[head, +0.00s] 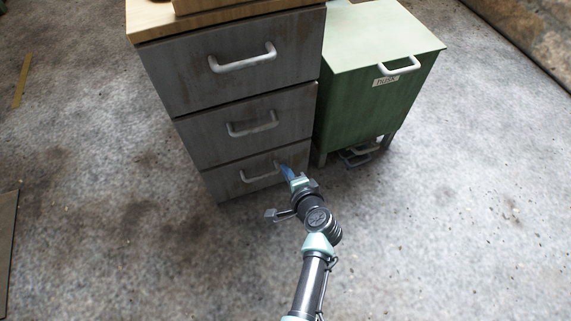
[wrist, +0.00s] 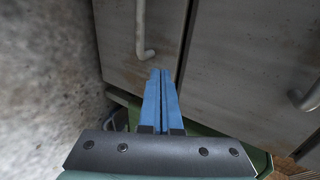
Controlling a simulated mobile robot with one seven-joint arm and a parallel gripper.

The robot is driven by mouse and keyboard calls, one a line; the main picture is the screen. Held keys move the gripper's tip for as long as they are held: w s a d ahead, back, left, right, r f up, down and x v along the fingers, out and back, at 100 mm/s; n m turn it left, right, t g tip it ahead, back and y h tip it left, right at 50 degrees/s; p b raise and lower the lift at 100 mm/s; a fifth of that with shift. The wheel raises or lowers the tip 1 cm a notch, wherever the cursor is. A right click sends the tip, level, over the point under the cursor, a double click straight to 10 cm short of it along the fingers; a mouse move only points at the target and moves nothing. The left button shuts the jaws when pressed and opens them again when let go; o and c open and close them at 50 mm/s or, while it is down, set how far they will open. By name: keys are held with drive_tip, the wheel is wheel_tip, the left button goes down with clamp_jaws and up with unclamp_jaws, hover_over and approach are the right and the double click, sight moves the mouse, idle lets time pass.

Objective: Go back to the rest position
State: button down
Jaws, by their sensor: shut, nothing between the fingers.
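My gripper (head: 285,170) is low in front of the grey drawer unit, near the right end of the bottom drawer's handle (head: 259,176). Its two blue fingers are together with nothing between them; in the wrist view (wrist: 162,72) their tips are just beside one end of a pale handle (wrist: 141,30). I cannot tell whether they touch it. The bottom drawer (head: 230,183), middle drawer (head: 205,135) and top drawer (head: 190,70) look shut, their fronts flush.
A green cabinet (head: 345,105) with a pale lid and a white handle stands on legs right of the drawers. Some dark items with pale handles (head: 360,154) lie beneath it. The drawer unit has a wooden top (head: 155,17).

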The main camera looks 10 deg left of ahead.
drive_tip(key=p+v, duration=0.4)
drive_tip(key=v, duration=0.4)
drive_tip(key=shift+s+d+r, duration=0.2)
drive_tip(key=shift+r, duration=0.1)
